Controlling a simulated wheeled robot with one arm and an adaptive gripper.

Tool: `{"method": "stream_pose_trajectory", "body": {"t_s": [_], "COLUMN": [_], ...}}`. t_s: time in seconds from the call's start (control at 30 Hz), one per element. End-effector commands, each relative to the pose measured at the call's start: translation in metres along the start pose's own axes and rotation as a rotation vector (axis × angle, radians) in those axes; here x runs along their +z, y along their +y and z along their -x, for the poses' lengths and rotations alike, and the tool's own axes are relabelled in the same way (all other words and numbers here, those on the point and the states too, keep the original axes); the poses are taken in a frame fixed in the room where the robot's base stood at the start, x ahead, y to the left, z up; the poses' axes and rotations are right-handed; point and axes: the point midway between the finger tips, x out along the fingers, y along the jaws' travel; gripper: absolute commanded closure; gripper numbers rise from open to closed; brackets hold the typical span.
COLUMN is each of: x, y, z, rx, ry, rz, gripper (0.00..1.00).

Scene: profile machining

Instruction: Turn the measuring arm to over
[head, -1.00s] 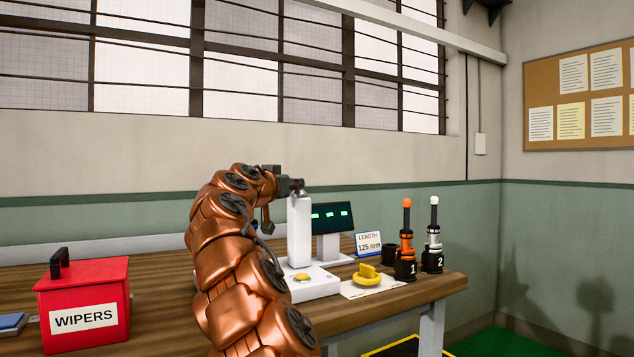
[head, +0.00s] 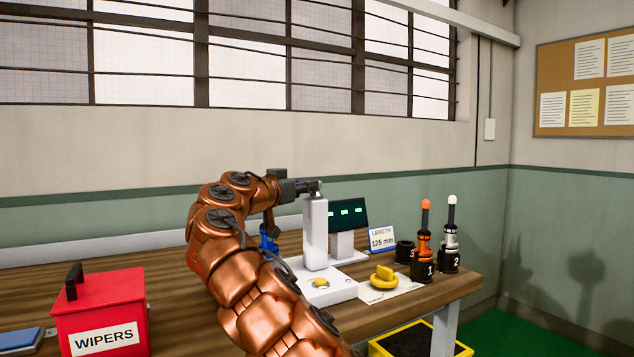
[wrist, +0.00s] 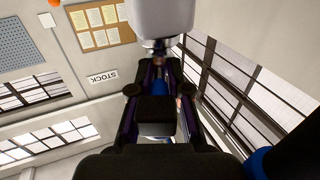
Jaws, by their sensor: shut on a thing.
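A screen (head: 347,213) and a "LENGTH 125 mm" card (head: 382,240) stand right of the column. A yellow piece (head: 383,277) and tool holders 1 (head: 424,245) and 2 (head: 450,240) are farther right. A red WIPERS box (head: 100,315) stands at the left.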

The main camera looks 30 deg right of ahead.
Motion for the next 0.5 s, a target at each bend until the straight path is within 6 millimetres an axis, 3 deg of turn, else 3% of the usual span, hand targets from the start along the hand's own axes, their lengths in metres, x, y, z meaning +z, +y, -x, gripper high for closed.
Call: {"method": "stream_pose_trajectory", "body": {"t_s": [0.37, 0.4, 0.5], "x": [-0.0038, -0.0037, -0.0031], "y": [-0.0021, -0.002, -0.0019], "z": [0.0026, 0.0025, 0.0022], "rx": [-0.005, -0.005, -0.004], "ry": [0.008, 0.008, 0.007], "rz": [-0.001, -0.001, -0.001], "gripper": [1.0, 0.83, 0.72]}}
